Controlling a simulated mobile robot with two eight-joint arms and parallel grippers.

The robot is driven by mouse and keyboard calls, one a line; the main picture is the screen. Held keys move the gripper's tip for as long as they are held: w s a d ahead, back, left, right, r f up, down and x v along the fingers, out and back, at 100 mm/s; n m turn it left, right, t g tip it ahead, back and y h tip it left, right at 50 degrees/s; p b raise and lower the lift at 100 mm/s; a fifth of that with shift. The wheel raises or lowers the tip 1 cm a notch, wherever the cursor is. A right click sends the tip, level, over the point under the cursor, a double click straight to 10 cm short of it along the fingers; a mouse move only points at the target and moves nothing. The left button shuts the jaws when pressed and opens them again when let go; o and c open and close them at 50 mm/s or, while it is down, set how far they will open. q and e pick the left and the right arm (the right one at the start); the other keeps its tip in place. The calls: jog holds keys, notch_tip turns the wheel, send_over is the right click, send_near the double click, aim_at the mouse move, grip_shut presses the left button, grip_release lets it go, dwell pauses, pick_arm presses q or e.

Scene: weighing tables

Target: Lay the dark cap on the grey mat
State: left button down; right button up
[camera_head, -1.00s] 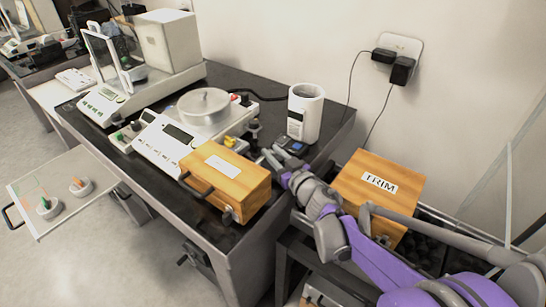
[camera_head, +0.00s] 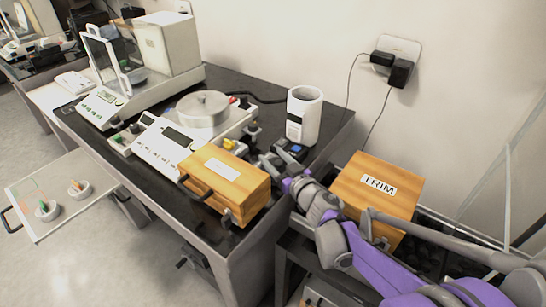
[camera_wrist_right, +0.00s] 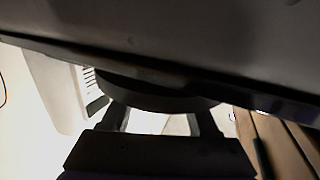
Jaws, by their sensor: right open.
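My right gripper (camera_head: 268,165) is at the right end of the dark weighing table, between the wooden box and the small dark device with a blue display. It is open. In the right wrist view its two fingers (camera_wrist_right: 160,120) stand apart, with a dark rounded shape (camera_wrist_right: 160,96) at their tips; I cannot tell whether that is the cap. In the head view I cannot make out the dark cap or the grey mat for certain. My left gripper is not in view.
A wooden box (camera_head: 226,185) with a handle stands at the table's front. A white balance (camera_head: 165,142) carries a round metal lid (camera_head: 203,108). A white cylinder (camera_head: 303,115) stands behind the small device (camera_head: 290,150). The TRIM box (camera_head: 376,190) is at right.

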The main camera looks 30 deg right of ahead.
aim_at(281, 165)
jog(key=s+p, duration=0.1)
jog(key=s, duration=0.6)
jog(key=shift+r, duration=0.15)
